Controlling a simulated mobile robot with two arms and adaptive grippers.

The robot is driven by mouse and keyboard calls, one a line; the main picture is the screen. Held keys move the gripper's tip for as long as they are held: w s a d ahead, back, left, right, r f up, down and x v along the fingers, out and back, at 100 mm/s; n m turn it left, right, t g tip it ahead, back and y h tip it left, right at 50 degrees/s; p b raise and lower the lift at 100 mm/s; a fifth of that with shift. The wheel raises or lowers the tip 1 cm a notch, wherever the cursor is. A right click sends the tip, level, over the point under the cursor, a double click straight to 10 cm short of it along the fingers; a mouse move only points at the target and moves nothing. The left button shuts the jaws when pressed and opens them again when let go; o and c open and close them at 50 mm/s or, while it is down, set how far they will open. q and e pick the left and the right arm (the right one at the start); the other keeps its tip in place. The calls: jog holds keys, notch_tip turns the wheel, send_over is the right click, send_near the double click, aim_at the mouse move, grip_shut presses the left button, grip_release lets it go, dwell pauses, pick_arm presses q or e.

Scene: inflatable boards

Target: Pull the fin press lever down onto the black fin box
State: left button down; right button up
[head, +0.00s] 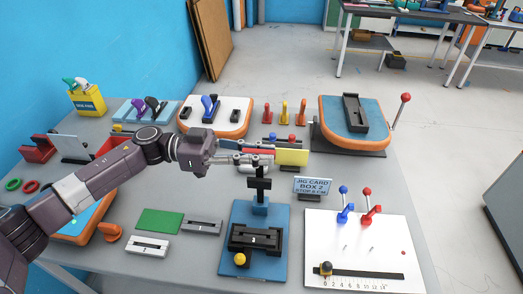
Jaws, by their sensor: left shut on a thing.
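A blue press base (226,268) stands at the front middle of the table. The black fin box (256,240) lies on it, with a yellow ball knob (240,259) at its front left. The black fin press lever (260,184) stands upright behind the fin box, apart from it. My left gripper (262,160) reaches in from the left and is shut at the top of this lever. The fingers hide the exact contact. My right gripper is not in view.
A yellow block (292,157) lies just right of my left fingertips. A sign (313,186) and a white board (350,232) with blue and red levers are to the right. An orange-edged board (375,137) with a black part is behind.

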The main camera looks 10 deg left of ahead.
pick_arm(q)
jog(key=s+f+m, duration=0.4)
jog(key=s+m, duration=0.1)
jog(key=s, duration=0.5)
jog(key=shift+s+f+b, duration=0.35)
jog(key=shift+s+f, duration=0.05)
jog(key=c, duration=1.8)
grip_release()
jog(key=shift+c, duration=0.2)
jog(key=a, duration=1.2)
